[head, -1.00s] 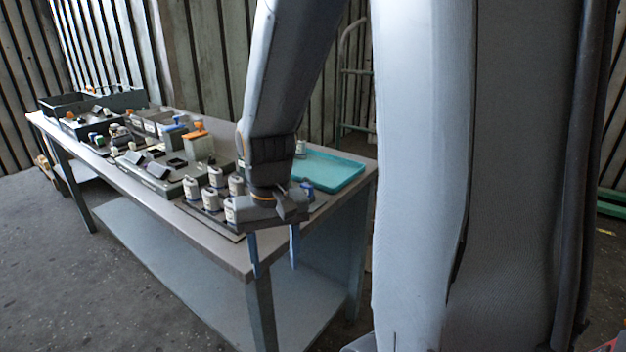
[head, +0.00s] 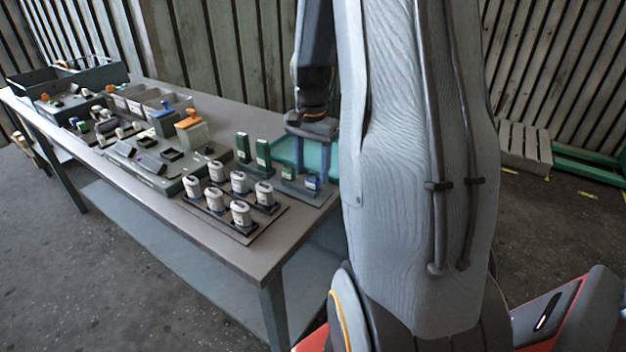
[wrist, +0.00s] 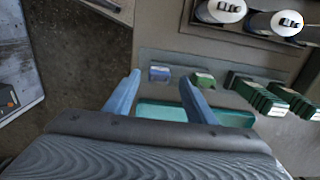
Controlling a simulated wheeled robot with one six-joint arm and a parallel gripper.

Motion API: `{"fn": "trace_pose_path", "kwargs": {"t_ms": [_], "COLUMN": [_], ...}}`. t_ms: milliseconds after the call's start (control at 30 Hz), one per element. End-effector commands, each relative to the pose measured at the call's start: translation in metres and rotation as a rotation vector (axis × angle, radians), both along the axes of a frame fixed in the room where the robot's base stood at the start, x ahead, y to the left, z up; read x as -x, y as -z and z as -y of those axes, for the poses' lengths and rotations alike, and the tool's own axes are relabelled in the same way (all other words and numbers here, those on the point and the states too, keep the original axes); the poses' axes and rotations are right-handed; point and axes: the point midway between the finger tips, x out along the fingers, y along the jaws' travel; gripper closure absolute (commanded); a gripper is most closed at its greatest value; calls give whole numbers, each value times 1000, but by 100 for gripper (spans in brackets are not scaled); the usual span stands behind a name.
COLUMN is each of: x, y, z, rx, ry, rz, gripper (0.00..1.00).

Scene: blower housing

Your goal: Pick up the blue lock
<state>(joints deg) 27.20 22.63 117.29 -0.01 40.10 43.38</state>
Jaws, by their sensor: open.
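The blue lock (head: 312,183) is a small blue block on a grey holder plate (head: 305,193) near the right end of the table. In the wrist view the blue lock (wrist: 159,74) appears ahead, between my two blue fingertips. My gripper (head: 311,172) is open and empty, its fingers pointing down behind the lock in the head view. It also shows in the wrist view (wrist: 160,79). A small green lock (wrist: 204,78) sits beside the blue one. I cannot tell the exact gap between fingertips and lock.
Tall green blocks (head: 263,155) stand left of the lock. Several white canisters (head: 240,212) stand on a dark rack nearby. A teal tray (wrist: 158,111) lies close to my fingers, partly hidden. Grey fixtures and bins (head: 160,165) fill the table's left part.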

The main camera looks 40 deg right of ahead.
Motion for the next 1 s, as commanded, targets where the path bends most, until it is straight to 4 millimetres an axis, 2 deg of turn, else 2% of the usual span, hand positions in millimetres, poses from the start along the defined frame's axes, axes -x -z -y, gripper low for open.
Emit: {"fn": "trace_pose_path", "kwargs": {"t_ms": [200, 500, 567, 733, 1000], "x": [2, 2, 2, 2, 1], "y": [25, 30, 29, 29, 29], "z": [1, 2, 2, 2, 2], "rx": [-2, 0, 0, 0, 1], "ry": [1, 3, 3, 3, 2], "rz": [-2, 0, 0, 0, 1], "gripper": [50, 50, 58, 87, 87]}}
